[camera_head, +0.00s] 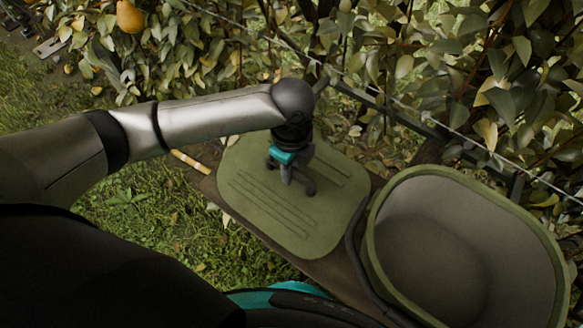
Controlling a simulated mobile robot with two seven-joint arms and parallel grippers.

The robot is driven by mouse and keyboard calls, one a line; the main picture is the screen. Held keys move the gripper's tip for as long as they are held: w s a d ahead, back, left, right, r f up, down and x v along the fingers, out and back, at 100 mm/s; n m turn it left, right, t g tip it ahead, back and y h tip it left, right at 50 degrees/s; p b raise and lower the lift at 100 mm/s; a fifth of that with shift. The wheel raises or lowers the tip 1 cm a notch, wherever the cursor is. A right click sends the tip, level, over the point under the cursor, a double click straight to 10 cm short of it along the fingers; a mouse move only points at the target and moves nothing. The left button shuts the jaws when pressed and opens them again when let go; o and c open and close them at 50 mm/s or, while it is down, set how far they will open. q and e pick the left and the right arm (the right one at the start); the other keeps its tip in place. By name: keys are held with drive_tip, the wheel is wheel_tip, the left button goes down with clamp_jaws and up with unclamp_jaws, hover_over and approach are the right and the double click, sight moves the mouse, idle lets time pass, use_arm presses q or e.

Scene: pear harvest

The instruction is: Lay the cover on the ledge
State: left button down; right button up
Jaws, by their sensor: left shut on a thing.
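The cover (262,213) is a flat green panel with rounded corners and ribbed lines. It lies flat over a wooden ledge (333,268), or very close above it; I cannot tell if it touches. My left gripper (291,180) is over the middle of the cover, shut on what looks like its dark handle, which the fingers partly hide. My right gripper is not in view.
A green-rimmed open bin (455,250), empty as far as I see, stands right of the cover. A leafy hedge with wires runs behind. A pear (130,16) hangs at upper left. A small wooden-handled tool (190,162) lies left of the cover. Grass lies at left.

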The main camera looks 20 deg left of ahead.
use_arm(q)
drive_tip(key=c, duration=0.7)
unclamp_jaws()
drive_tip(key=shift+f, duration=0.1)
wheel_tip(320, 180, up, 12)
drive_tip(key=p, duration=0.4)
drive_tip(key=shift+r, duration=0.2)
